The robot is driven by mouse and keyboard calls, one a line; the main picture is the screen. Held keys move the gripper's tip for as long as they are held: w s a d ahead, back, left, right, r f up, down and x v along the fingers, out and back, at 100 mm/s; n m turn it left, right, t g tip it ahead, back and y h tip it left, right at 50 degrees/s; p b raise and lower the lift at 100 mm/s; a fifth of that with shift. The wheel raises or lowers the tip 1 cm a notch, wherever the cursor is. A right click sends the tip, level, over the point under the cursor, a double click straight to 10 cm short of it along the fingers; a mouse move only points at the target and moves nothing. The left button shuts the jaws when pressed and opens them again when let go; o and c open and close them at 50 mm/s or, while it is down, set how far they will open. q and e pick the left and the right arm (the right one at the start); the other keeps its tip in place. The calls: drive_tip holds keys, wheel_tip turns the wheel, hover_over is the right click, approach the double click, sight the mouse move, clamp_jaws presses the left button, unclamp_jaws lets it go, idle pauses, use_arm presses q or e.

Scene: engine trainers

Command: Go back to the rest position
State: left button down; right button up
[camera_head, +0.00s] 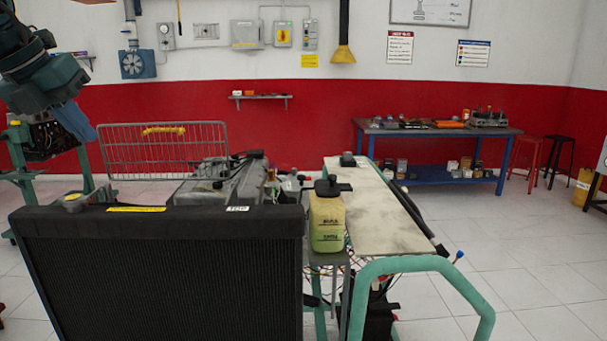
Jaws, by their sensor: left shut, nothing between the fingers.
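My left arm comes in at the upper left, in front of the far wall and the background engine. My left gripper (77,121) hangs at its lower end, pointing down. It is shut and holds nothing. It is up and to the left of the radiator (160,265) and touches nothing that I can see. My right gripper is not in view.
Behind the radiator is an engine trainer (225,185) with a yellowish fluid bottle (327,222), a pale board (385,215) and a green tube frame (425,264). A wire mesh rack (205,155) stands behind. A blue workbench (440,131) is at the back right.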

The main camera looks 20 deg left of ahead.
use_arm(q)
drive_tip(key=w+d+f+n+t+h, duration=0.1)
drive_tip(key=d+f+n+t+h, duration=0.2)
drive_tip(key=f, duration=0.9)
drive_tip(key=w+d+f+n+t+h, duration=0.1)
drive_tip(key=d+f+n+h, duration=0.25)
drive_tip(key=f, duration=0.85)
drive_tip(key=w+d+f+n+t+h, duration=0.15)
drive_tip(key=d+f+n, duration=0.3)
drive_tip(key=f, duration=0.75)
drive_tip(key=s+d+f+n+t+y, duration=0.1)
drive_tip(key=s+d+f+n+y, duration=0.1)
drive_tip(key=s+d+f+n, duration=0.35)
drive_tip(key=s+d+f+n+t+y, duration=0.1)
drive_tip(key=s+d+f+n+y, duration=0.15)
drive_tip(key=d+f+n, duration=0.5)
drive_tip(key=s+d+f+n+g, duration=0.3)
drive_tip(key=s+d+f+n, duration=0.2)
drive_tip(key=s+d, duration=0.3)
drive_tip(key=shift+s+d+f+n+y, duration=0.3)
drive_tip(key=shift+d+f+y, duration=0.2)
drive_tip(key=shift+f, duration=0.1)
